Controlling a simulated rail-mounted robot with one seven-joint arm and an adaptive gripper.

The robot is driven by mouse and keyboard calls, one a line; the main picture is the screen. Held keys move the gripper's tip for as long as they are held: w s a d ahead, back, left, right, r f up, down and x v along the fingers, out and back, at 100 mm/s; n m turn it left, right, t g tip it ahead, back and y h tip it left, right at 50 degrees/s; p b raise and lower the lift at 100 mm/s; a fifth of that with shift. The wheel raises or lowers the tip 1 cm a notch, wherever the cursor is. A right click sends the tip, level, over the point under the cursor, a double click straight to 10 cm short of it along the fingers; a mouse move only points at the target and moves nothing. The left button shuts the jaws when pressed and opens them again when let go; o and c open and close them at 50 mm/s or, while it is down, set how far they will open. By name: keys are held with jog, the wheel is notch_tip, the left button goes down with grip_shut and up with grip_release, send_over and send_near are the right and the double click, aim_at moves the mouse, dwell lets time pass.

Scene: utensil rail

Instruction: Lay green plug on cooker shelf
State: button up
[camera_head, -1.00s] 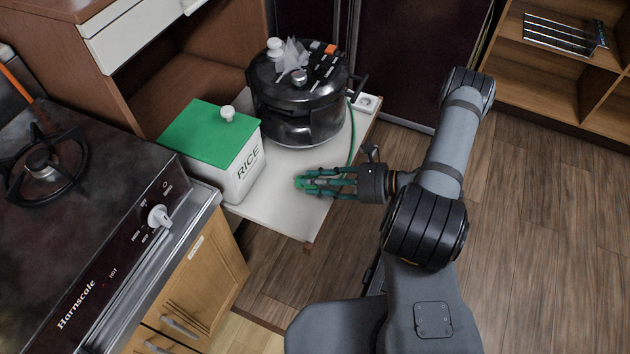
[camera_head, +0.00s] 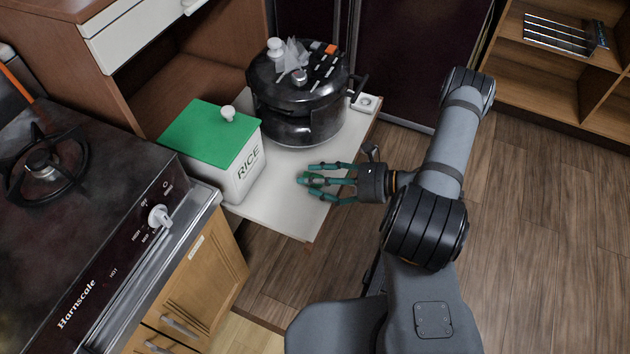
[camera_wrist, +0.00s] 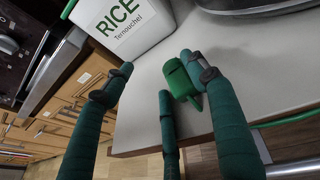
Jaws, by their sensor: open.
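The green plug (camera_wrist: 180,82) lies on the pale cooker shelf (camera_wrist: 150,118), near its front edge. It is small in the head view (camera_head: 303,179), between my fingers. My gripper (camera_head: 316,181) is open just over the shelf, its teal fingers spread around the plug. In the wrist view my gripper (camera_wrist: 152,78) has one finger well clear on the left. The right finger overlaps or touches the plug's side; I cannot tell which. The dark metal cooker (camera_head: 298,100) stands at the back of the shelf. A green cord (camera_wrist: 290,118) shows along the shelf edge.
The white rice box (camera_head: 240,172) with a green lid stands left of my gripper. A wall socket or white plate (camera_head: 367,103) is behind the cooker's right side. The stove (camera_head: 90,220) is at the left. Open floor lies to the right.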

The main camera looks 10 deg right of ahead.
jog(key=shift+o, duration=0.5)
jog(key=shift+s+f, duration=0.1)
jog(key=shift+f, duration=0.05)
notch_tip(320, 180, up, 7)
jog(key=p, duration=0.6)
